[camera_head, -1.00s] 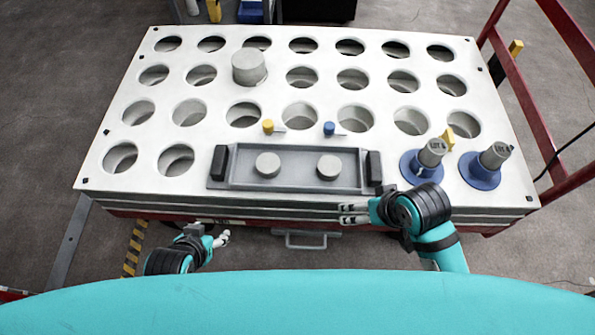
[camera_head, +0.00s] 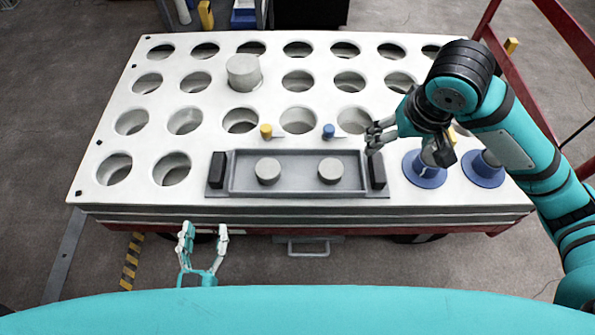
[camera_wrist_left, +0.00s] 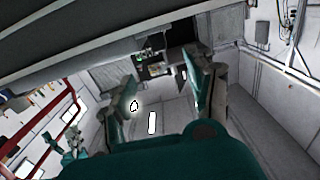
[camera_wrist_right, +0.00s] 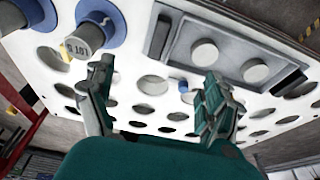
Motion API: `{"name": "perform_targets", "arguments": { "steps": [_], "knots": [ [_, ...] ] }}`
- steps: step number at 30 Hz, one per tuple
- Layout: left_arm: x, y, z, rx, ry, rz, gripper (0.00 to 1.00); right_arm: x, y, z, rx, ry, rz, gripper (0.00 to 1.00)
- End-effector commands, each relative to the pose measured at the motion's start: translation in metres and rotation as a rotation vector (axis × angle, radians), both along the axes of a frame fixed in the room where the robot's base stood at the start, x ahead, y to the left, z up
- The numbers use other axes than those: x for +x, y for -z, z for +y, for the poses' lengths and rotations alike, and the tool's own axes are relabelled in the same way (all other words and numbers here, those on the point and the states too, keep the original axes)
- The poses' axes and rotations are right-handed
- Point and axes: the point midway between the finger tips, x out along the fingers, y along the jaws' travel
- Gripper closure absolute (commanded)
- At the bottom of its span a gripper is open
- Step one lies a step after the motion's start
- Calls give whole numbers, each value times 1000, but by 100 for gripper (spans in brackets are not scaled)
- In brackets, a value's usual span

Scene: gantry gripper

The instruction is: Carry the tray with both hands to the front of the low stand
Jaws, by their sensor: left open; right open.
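The grey tray (camera_head: 300,188) lies near the front edge of the white table with round holes. It has a black handle block at each end and two light grey discs in it. It also shows in the right wrist view (camera_wrist_right: 225,72). My right gripper (camera_head: 371,138) is open and empty above the table, just behind the tray's right handle (camera_head: 377,170). My left gripper (camera_head: 203,232) is open and empty in front of the table edge, below the tray's left handle (camera_head: 217,170). The left wrist view does not show the tray. I cannot tell which part is the low stand.
A yellow peg (camera_head: 266,131) and a blue peg (camera_head: 328,131) stand behind the tray. A grey cylinder (camera_head: 243,72) stands further back. A red frame (camera_head: 545,45) is at the right.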

Motion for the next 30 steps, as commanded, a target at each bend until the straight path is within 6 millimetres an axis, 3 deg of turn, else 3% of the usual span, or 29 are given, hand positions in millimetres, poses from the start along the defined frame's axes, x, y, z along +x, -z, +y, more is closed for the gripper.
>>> {"name": "perform_targets", "arguments": {
  "steps": [11, 16, 20, 30],
  "knots": [
    [-1, -2, -1, 0, 2, -17, 44, 0, -2, -2, -6, 9, 2, 13],
    [9, -2, -1, 0, 3, -19, 44, 3, 8, -1, -2, 8, 4, 13],
    [28, -3, -1, 0, 2, -21, 44, 7, 27, -1, -1, 10, 8, 13],
    [96, -3, -2, 0, 3, -22, 44, 26, 92, -3, -7, 11, 5, 13]
  ]
}}
